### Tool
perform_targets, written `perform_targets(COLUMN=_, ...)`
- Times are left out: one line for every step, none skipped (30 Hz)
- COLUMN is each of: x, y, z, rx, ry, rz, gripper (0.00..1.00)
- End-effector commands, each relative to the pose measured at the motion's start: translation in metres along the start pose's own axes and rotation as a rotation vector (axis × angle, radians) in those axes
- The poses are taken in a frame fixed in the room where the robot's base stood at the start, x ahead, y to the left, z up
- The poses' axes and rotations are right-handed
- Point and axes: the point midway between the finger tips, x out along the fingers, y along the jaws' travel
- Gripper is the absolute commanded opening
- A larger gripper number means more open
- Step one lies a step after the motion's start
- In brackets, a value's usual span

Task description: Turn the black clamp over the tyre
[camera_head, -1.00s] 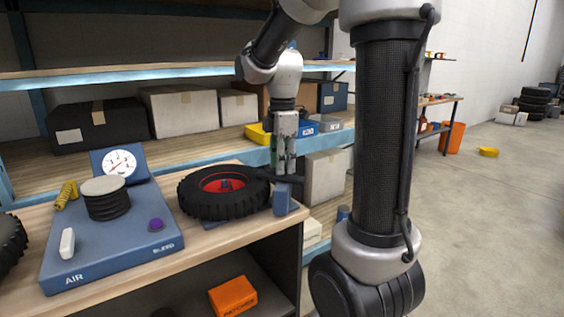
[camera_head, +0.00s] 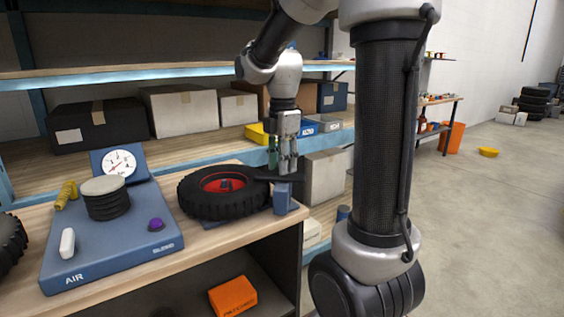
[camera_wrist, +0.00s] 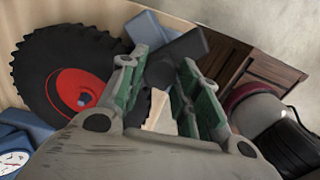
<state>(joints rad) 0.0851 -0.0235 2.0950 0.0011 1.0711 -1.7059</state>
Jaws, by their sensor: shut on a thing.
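The black tyre (camera_head: 200,199) with a red hub (camera_head: 225,184) lies flat near the right end of the bench. In the wrist view the tyre (camera_wrist: 35,55) is on the left. The black clamp (camera_head: 262,176) is a dark bar at the tyre's right edge, above a blue post (camera_head: 282,197). In the wrist view the clamp (camera_wrist: 186,45) runs between my fingers. My gripper (camera_head: 284,168) points down and is shut on the clamp, its green-padded fingers (camera_wrist: 158,70) on either side. The fingers hide part of the clamp, and I cannot tell how far it reaches over the tyre.
Left of the tyre is a blue air unit (camera_head: 130,247) with a gauge (camera_head: 119,163) and a black bellows (camera_head: 106,202). An orange box (camera_head: 232,296) sits on the lower shelf. Shelves with boxes (camera_head: 180,110) stand behind. Open floor (camera_head: 490,230) lies to the right.

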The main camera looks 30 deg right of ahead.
Motion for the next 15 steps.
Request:
perform_targets(x=0.0006, y=-0.0015, z=0.0027, rx=-0.002, ry=-0.006, rz=-0.005, gripper=0.0)
perform_targets(x=0.0006, y=-0.0015, z=0.0027, rx=-0.001, ry=-0.006, rz=-0.005, gripper=0.34)
perform_targets(x=0.0005, y=-0.0014, z=0.0027, rx=-0.001, ry=-0.006, rz=-0.005, gripper=0.42)
perform_targets(x=0.0005, y=-0.0013, z=0.0025, rx=-0.001, ry=-0.005, rz=-0.004, gripper=0.47)
perform_targets(x=0.0004, y=-0.0012, z=0.0023, rx=-0.001, ry=-0.005, rz=-0.004, gripper=0.53)
perform_targets(x=0.0003, y=-0.001, z=0.0021, rx=0.0, ry=-0.005, rz=-0.003, gripper=0.56)
perform_targets(x=0.0003, y=-0.0008, z=0.0019, rx=0.0, ry=-0.004, rz=-0.003, gripper=0.56)
perform_targets(x=0.0002, y=-0.0007, z=0.0017, rx=0.0, ry=-0.004, rz=-0.002, gripper=0.56)
perform_targets(x=0.0002, y=-0.0006, z=0.0016, rx=0.0, ry=-0.004, rz=-0.002, gripper=0.56)
perform_targets(x=0.0001, y=-0.0005, z=0.0014, rx=0.0, ry=-0.003, rz=-0.002, gripper=0.56)
perform_targets(x=0.0001, y=-0.0004, z=0.0013, rx=0.0, ry=-0.003, rz=-0.001, gripper=0.56)
perform_targets(x=0.0, y=-0.0003, z=0.0012, rx=0.0, ry=-0.003, rz=-0.001, gripper=0.56)
perform_targets(x=0.0, y=-0.0002, z=0.0011, rx=0.0, ry=-0.003, rz=-0.001, gripper=0.56)
perform_targets(x=-0.0002, y=-0.0001, z=0.001, rx=0.0, ry=-0.003, rz=0.0, gripper=0.56)
perform_targets(x=-0.0009, y=0.0, z=0.001, rx=0.0, ry=-0.002, rz=0.0, gripper=0.56)
